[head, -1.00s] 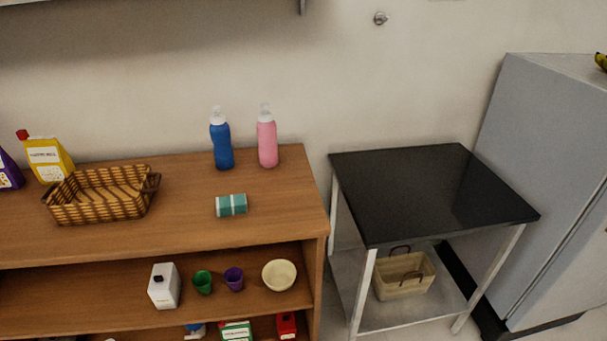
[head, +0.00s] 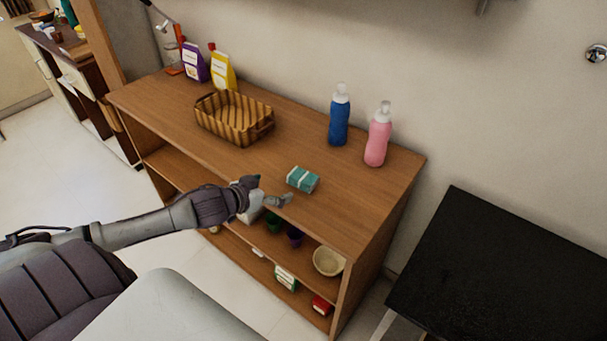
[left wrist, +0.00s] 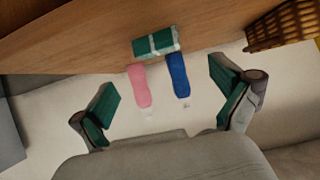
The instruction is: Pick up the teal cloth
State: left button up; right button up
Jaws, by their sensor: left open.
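The teal cloth (head: 303,180) is a small folded bundle with white stripes, lying on the wooden shelf top near its front edge. It also shows in the left wrist view (left wrist: 155,43), at the upper middle. My left gripper (head: 273,191) is open and empty, just in front of the shelf's front edge and short of the cloth. In the left wrist view its two green-padded fingers (left wrist: 168,104) are spread wide, with the cloth beyond them and between their lines. My right gripper is not in view.
A blue bottle (head: 339,117) and a pink bottle (head: 378,136) stand behind the cloth. A wicker basket (head: 234,118) sits to its left. The lower shelf holds a cream bowl (head: 328,261) and cups. A black-topped table (head: 500,270) stands at right.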

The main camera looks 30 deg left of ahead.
aim_at(301, 177)
pick_arm(q)
jog(key=shift+w+r, duration=0.15)
jog(key=shift+w, duration=0.2)
jog(key=x, duration=0.7)
jog(key=shift+d+r, duration=0.15)
jog(key=shift+w+f, duration=0.3)
jog(key=shift+w, duration=0.15)
jog(key=p+x, duration=0.1)
jog(key=x, duration=0.3)
jog(key=shift+w+d+p, duration=0.2)
jog(key=shift+w+p, duration=0.15)
jog(key=shift+w, duration=0.05)
jog(key=shift+w+f, duration=0.2)
jog(key=shift+f, duration=0.05)
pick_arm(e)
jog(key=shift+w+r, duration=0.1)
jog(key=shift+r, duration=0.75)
pick_arm(q)
jog(key=shift+s, duration=0.1)
jog(key=shift+c, duration=0.3)
jog(key=c, duration=0.7)
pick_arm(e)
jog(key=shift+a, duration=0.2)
pick_arm(q)
jog(key=shift+r, duration=0.1)
